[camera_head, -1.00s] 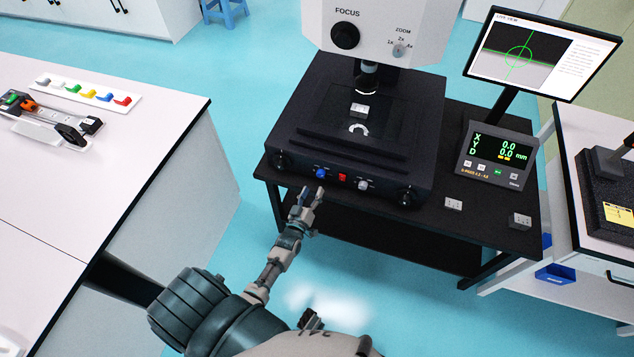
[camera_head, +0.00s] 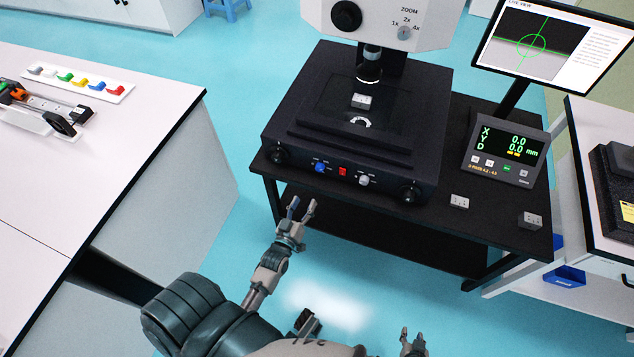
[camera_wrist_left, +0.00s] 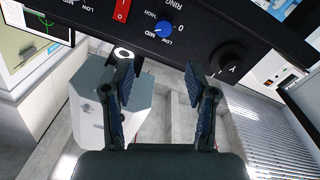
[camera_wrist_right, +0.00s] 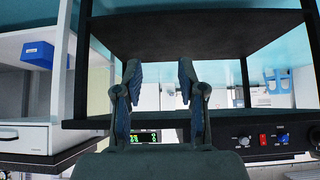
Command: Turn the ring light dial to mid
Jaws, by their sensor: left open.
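The ring light dial (camera_head: 320,168) is a small blue knob on the front panel of the black microscope base. In the left wrist view the blue dial (camera_wrist_left: 164,29) has RING, LOW, MID and HIGH lettering around it; its pointer setting is too small to tell. My left gripper (camera_head: 301,204) is open and empty, below and in front of the panel, apart from the dial. In the left wrist view its fingers (camera_wrist_left: 158,68) are spread, with the dial beyond them. My right gripper (camera_head: 413,338) is low at the bottom edge; its wrist view shows its fingers (camera_wrist_right: 159,67) apart and empty.
A red switch (camera_head: 342,171) and a grey knob (camera_head: 363,180) sit right of the dial. Black knobs (camera_head: 277,156) flank the panel. The readout box (camera_head: 503,152) and small metal blocks (camera_head: 459,201) stand on the black table. Floor in front is free.

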